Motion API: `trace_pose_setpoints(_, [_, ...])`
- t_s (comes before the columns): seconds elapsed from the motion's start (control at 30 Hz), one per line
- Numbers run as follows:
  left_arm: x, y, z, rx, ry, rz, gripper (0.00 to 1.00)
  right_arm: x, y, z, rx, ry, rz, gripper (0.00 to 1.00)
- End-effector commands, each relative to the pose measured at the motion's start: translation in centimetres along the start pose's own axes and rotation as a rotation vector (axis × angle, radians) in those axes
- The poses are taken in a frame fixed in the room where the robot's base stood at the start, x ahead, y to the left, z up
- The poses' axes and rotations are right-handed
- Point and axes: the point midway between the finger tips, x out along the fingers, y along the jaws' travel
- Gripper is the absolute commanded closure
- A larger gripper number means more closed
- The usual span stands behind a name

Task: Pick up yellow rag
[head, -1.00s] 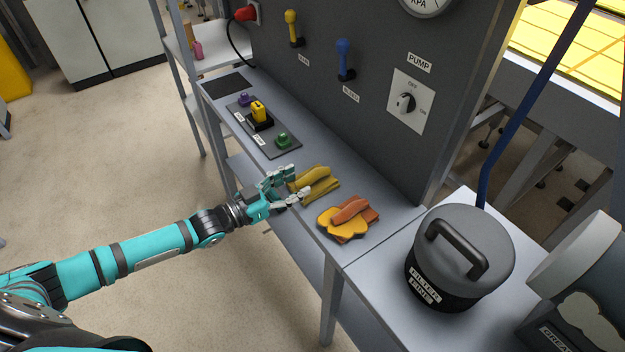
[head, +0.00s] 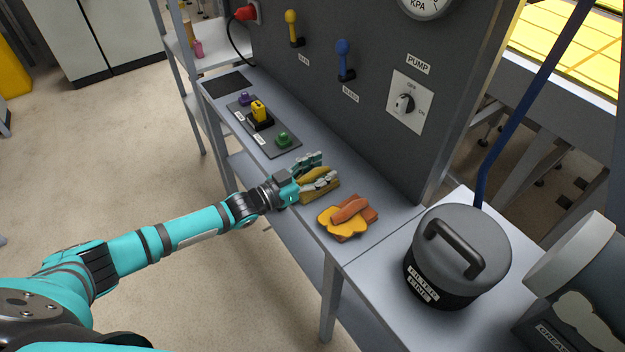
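The yellow rag (head: 318,193), mustard coloured and folded, lies on the grey bench near its front edge. My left gripper (head: 318,171) reaches over it from the left. Its fingers are spread, one on the far side of the rag and one over its near part, with yellow cloth showing between them. The fingers hide part of the rag, and I cannot tell whether they touch it. My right gripper is not in view.
An orange and yellow cloth pile (head: 348,215) lies just right of the rag. Green (head: 283,139), yellow (head: 258,112) and purple (head: 246,99) controls sit to the left. A dark panel rises behind. A lidded filter pot (head: 458,256) stands at right.

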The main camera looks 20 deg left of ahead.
Motion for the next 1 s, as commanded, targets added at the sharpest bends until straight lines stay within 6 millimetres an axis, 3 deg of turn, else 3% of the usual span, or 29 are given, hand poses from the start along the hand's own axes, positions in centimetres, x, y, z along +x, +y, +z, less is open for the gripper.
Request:
trace_pose_setpoints(0.03, [0.0, 0.0, 0.0, 0.000, 0.000, 0.000, 0.62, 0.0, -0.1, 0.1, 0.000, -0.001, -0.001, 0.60])
trace_pose_setpoints(0.23, [0.0, 0.0, 0.0, 0.000, 0.000, 0.000, 0.89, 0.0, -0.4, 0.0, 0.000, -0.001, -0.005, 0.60])
trace_pose_setpoints(0.57, [0.0, 0.0, -0.5, 0.001, 0.002, 0.001, 0.90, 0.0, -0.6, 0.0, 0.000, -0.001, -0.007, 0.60])
trace_pose_setpoints(1.0, [0.0, 0.0, -8.4, 0.002, 0.004, 0.001, 0.90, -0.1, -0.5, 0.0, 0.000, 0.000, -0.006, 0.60])
